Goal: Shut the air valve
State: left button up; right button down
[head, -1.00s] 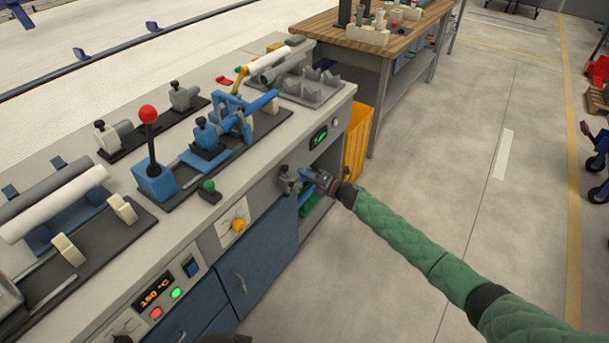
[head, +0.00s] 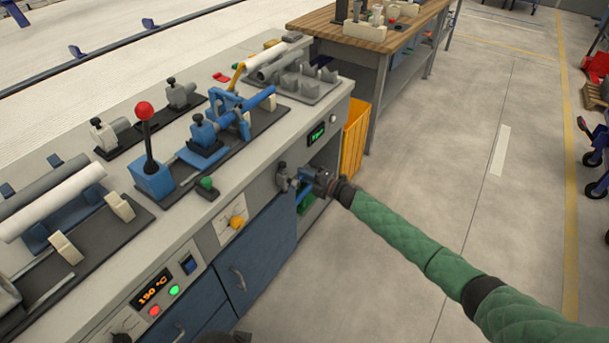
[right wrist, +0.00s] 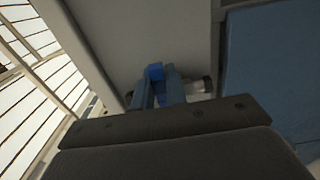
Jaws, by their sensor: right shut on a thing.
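The air valve (head: 283,176) is a small dark grey fitting on the front face of the bench, left of an open bay. My right gripper (head: 303,180) reaches it from the right, at the end of the green-sleeved arm. In the right wrist view the two blue-grey fingers (right wrist: 158,92) are shut on a bright blue piece, the valve handle (right wrist: 155,72). A pale metal part shows just right of the fingers. The exact angle of the handle is hard to tell, as the gripper covers most of it. My left gripper is not clearly in view.
A blue cabinet door (head: 258,255) is below and left of the valve. An orange bin (head: 354,140) stands behind the gripper. The floor to the right is open.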

pick_arm(q)
jog(key=shift+d, duration=0.1)
pick_arm(e)
jog(key=c, duration=1.6)
grip_release()
jog(key=shift+d, duration=0.1)
pick_arm(q)
jog(key=shift+w+d, duration=0.1)
jog(key=shift+d, duration=0.1)
pick_arm(e)
jog(key=shift+o, duration=0.8)
